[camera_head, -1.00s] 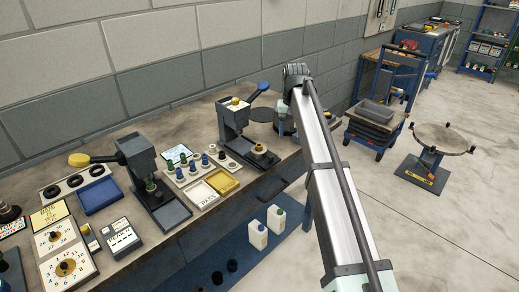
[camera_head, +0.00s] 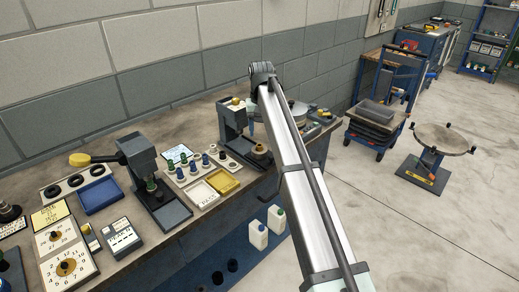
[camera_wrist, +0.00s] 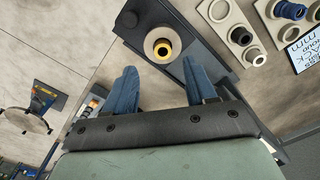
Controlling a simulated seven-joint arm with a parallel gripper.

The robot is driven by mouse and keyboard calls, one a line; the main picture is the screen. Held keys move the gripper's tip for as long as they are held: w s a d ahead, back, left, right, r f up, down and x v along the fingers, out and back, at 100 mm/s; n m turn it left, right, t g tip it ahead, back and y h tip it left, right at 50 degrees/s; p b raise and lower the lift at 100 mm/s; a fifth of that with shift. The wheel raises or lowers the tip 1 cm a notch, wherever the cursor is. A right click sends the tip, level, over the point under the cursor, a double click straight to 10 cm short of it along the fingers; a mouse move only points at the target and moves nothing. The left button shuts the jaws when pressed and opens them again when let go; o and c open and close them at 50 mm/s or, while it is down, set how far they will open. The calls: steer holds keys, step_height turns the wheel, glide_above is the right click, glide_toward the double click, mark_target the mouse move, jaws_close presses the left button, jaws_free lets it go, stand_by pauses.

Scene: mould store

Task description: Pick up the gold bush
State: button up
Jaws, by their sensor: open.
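The gold bush (camera_wrist: 163,48) shows in the wrist view as a gold ring with a dark centre, set in a pale round piece on a dark press base (camera_wrist: 137,28). In the head view a small gold-topped round piece (camera_head: 260,149) sits on the base of the right-hand press (camera_head: 231,125), just left of my arm. My gripper (camera_wrist: 160,70) is open, its two blue fingers apart and empty. In the wrist view the bush appears between and slightly beyond the fingertips. In the head view my arm mostly hides the gripper.
The press column stands close to the bush. A rack of bushes (camera_head: 184,170), a white tray (camera_head: 200,194) and a yellow tray (camera_head: 224,181) are to its left. Another press (camera_head: 140,160) stands further left. Open floor (camera_head: 410,235) lies right of the bench.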

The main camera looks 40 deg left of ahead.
mark_target(259, 145)
steer(key=shift+s+f, duration=0.2)
steer(key=shift+f, duration=2.85)
steer(key=shift+c, duration=0.3)
jaws_close()
